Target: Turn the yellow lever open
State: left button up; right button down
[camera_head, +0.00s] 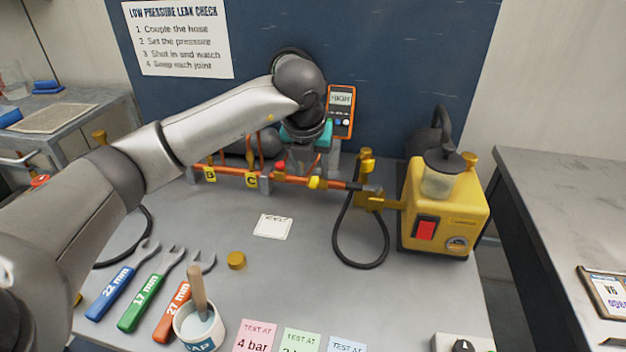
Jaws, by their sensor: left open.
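The small yellow lever (315,182) sits on the copper pipe (333,184), left of the black hose's end. My left gripper (308,163) hangs down just above and behind the pipe, close to the lever. It is open; its fingers are small and partly lost against the dark parts behind, so I cannot tell whether they touch anything. No gripper is seen closed around the lever. My right gripper is not in view.
A red knob (281,167) stands on the pipe left of the lever. An orange meter (341,110) is behind my gripper. A yellow pump (446,208) with a black hose (337,243) stands right. Wrenches (153,289) and a brush pot (199,329) lie in front.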

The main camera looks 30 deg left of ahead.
aim_at(314, 181)
pick_arm(q)
jog(key=shift+x, duration=1.65)
grip_shut()
